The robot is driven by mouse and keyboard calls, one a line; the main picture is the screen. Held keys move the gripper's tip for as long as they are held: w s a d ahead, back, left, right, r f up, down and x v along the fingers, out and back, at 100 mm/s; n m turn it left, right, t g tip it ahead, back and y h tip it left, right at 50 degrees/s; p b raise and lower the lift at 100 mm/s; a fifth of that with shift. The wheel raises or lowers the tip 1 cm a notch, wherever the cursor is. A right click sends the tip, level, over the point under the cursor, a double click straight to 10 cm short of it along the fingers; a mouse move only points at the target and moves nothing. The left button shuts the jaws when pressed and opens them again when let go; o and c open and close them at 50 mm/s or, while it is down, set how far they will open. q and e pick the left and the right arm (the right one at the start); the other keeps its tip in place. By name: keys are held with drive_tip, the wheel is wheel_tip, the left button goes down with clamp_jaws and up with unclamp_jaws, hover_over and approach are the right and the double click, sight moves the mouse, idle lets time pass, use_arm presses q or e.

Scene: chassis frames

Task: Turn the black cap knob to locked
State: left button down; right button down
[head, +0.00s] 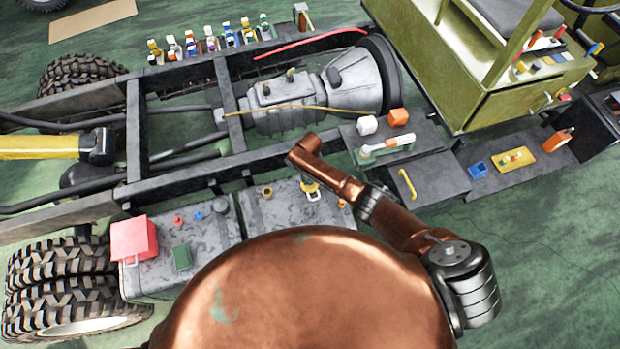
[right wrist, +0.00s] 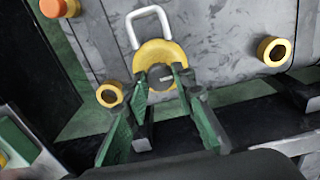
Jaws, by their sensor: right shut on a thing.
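The black cap knob (right wrist: 157,72) stands in the middle of a round yellow cap (right wrist: 165,52) on a grey tank in the right wrist view. A white loop (right wrist: 148,14) rises from the cap's far edge. My right gripper (right wrist: 161,84) has its green fingers closed on the knob's two sides. The fingers partly cover the knob, and I cannot read its lock setting. In the head view the yellow cap (head: 309,186) is small, and the white loop (head: 314,196) lies just below it. My right gripper is hard to make out there below my copper arm. My left gripper is not in view.
Yellow rings (right wrist: 109,95) and (right wrist: 273,51) flank the cap. In the head view the grey tank (head: 285,225) lies beside a dark chassis rail (head: 190,180). A red block (head: 135,238) sits at left. A dark step box (head: 435,178) stands at right.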

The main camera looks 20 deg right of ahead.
drive_tip(key=c, duration=1.6)
unclamp_jaws()
drive_tip(key=shift+r, duration=0.1)
wheel_tip(320, 180, up, 12)
drive_tip(key=shift+f, duration=0.1)
